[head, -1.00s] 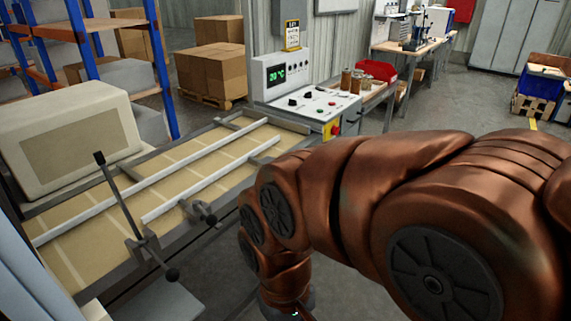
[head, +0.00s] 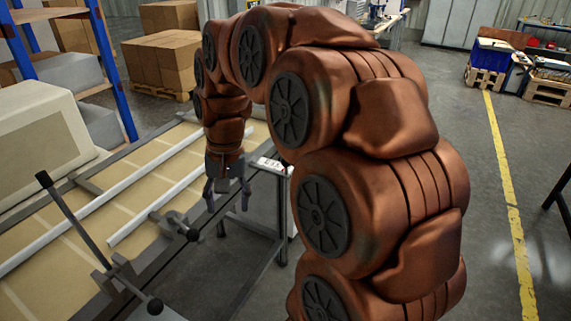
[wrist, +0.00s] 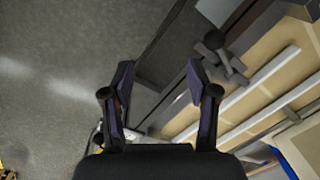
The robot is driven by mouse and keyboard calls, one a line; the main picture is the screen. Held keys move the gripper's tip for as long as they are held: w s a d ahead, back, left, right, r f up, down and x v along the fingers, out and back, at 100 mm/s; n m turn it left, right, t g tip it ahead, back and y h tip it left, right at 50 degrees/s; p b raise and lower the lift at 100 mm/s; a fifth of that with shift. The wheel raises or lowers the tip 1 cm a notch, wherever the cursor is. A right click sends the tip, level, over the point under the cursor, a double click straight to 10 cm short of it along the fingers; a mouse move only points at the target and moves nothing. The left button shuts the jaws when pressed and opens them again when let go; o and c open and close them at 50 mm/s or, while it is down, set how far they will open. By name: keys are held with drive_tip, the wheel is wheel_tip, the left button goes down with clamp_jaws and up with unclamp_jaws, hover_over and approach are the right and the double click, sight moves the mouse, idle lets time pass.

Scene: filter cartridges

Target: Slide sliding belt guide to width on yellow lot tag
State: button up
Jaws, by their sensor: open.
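The sliding belt guide is probably the shorter near white rail (head: 158,205) over the tan belt (head: 55,232); its bracket and dark round knob (head: 192,235) stick out over the belt's near edge. In the wrist view the knob (wrist: 213,40) is just beyond the right fingertip, with a white rail (wrist: 245,92) behind it. My gripper (head: 228,205) points down, open and empty, right of the knob and apart from it. Its spread fingers also show in the wrist view (wrist: 158,78). The yellow lot tag is not visible now; my arm covers that area.
A longer white rail (head: 95,203) runs along the belt's far side. A black-handled lever (head: 75,222) rises at the near edge. A beige housing (head: 40,140) stands over the belt. A small stand with a white label (head: 268,166) is behind my gripper. Floor is open at right.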

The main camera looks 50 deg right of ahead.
drive_tip(key=w+d+m, duration=0.2)
drive_tip(key=d+m, duration=0.1)
drive_tip(key=d, duration=0.6)
drive_tip(key=w+d+f+m+t+b, duration=0.1)
drive_tip(key=w+d+m, duration=0.2)
drive_tip(key=d, duration=0.6)
drive_tip(key=w+d+m+t+b, duration=0.1)
drive_tip(key=w+d+m, duration=0.2)
drive_tip(key=d, duration=0.6)
drive_tip(key=shift+w+d+f+m+h, duration=0.15)
drive_tip(key=shift+d+f+m+h, duration=0.1)
drive_tip(key=shift+d+m+h, duration=0.15)
drive_tip(key=shift+w+a+f+p, duration=0.1)
drive_tip(key=shift+w+f+p, duration=0.15)
drive_tip(key=shift+f, duration=1)
drive_tip(key=shift+w+d+f+p, duration=0.1)
drive_tip(key=shift+w+f+p, duration=0.1)
drive_tip(key=shift+f, duration=1.1)
drive_tip(key=shift+w+a+f+p, duration=0.1)
drive_tip(key=shift+w+f+p, duration=0.15)
drive_tip(key=shift+f, duration=1)
drive_tip(key=shift+c, duration=0.3)
clamp_jaws()
